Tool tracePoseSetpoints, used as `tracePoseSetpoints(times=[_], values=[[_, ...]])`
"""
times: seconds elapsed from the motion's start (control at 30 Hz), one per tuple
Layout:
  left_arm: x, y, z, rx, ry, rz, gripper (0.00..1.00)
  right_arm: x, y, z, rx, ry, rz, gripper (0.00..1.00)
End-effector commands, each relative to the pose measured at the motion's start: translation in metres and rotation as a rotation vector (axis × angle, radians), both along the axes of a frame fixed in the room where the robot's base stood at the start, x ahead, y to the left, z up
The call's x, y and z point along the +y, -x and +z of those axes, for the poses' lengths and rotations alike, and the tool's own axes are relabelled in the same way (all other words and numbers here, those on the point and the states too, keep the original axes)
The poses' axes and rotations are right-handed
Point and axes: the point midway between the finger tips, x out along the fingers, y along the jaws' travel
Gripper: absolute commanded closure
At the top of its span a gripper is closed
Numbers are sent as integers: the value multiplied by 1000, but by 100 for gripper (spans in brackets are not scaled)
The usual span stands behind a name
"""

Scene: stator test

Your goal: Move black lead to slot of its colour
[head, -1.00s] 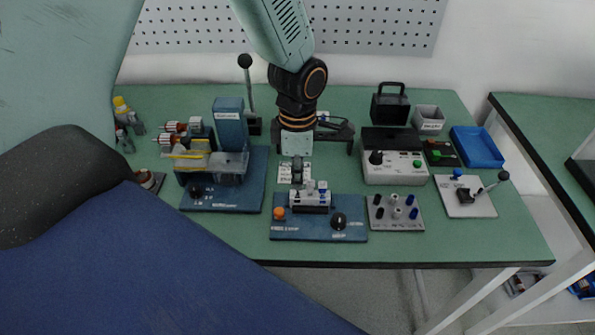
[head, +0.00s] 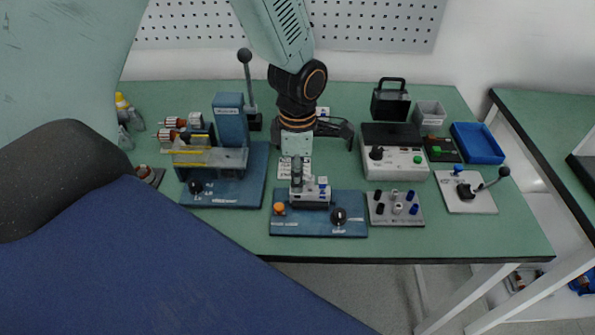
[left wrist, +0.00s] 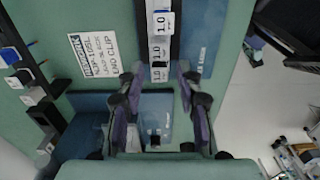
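My left gripper (head: 315,145) hangs over the middle of the bench, behind the blue fixture with the orange button. Its fingers are spread; the left wrist view also shows the purple-padded fingers (left wrist: 160,105) apart, with nothing clearly held. A grey terminal plate (head: 397,221) at the front right carries upright posts: black posts (head: 379,208) on its left, pale ones in the middle, blue posts (head: 413,209) on its right. I cannot tell which black piece is the lead or which opening is its slot. My right gripper is not in view.
The blue fixture (head: 290,229) has an orange button (head: 279,208) and a black knob (head: 339,215). A larger blue fixture (head: 230,120) stands left. A grey control box (head: 395,163), blue tray (head: 477,143) and lever plate (head: 480,203) stand right. The bench's front right is clear.

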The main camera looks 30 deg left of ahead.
Motion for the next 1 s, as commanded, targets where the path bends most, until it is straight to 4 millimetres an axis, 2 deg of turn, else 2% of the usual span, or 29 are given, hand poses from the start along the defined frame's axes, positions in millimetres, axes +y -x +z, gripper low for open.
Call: tracePoseSetpoints(times=[0.3,0.43,0.57,0.8,1.0], values=[[0,0,0,0,0,0,57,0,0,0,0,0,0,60],[0,-1,7,-3,1,0,57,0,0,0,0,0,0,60],[0,-2,28,-6,1,0,57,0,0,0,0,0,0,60],[0,-1,78,-5,0,1,57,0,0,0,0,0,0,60],[0,-1,108,-2,0,1,57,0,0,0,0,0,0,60]])
